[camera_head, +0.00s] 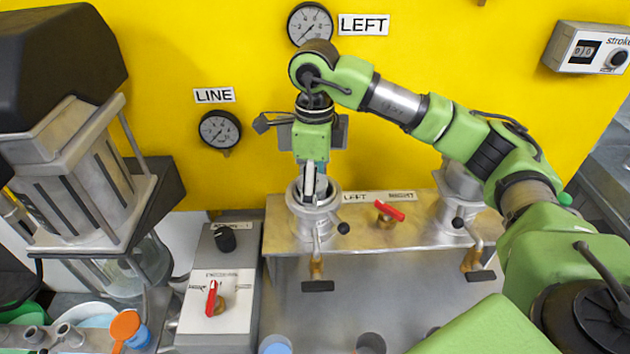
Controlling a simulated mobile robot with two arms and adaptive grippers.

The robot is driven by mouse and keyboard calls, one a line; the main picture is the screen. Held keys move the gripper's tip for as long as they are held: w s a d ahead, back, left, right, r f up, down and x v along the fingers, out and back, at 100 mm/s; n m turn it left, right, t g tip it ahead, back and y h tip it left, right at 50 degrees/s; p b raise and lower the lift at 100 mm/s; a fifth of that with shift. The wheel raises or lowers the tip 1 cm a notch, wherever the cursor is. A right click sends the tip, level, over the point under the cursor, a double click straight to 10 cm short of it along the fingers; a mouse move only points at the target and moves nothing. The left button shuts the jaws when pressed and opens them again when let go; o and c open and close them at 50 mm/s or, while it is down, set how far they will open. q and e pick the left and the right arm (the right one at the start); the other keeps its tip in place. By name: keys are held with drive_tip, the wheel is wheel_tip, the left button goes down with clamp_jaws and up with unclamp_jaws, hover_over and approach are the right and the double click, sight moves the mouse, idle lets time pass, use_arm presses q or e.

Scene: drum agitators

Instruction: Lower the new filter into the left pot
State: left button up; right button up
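The left pot (302,222) is a grey metal cylinder with a flanged rim, on the left part of the metal bench ledge. My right arm comes in from the right, and its gripper (309,190) points straight down at the mouth of the left pot. The fingertips are at or just inside the rim and look close together. I cannot make out a filter; anything between or below the fingers is hidden by the gripper and the pot wall. The right pot (456,213) stands farther right, partly behind my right arm. My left gripper is not in view.
A red-handled valve (388,213) sits between the pots. Handled fittings (317,272) hang in front of each pot. A control box (216,300) and a large glass-and-metal machine (75,190) stand at left. Gauges (220,130) are on the yellow wall. A blue-topped cylinder (275,345) is at the front.

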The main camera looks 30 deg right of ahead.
drive_tip(key=r, duration=0.2)
drive_tip(key=w+r, duration=0.1)
drive_tip(key=r, duration=0.1)
drive_tip(key=shift+d, duration=0.15)
drive_tip(key=r, duration=0.4)
drive_tip(key=s+r, duration=0.1)
drive_tip(key=r, duration=0.2)
drive_tip(key=shift+r, duration=0.5)
drive_tip(key=shift+s, duration=0.1)
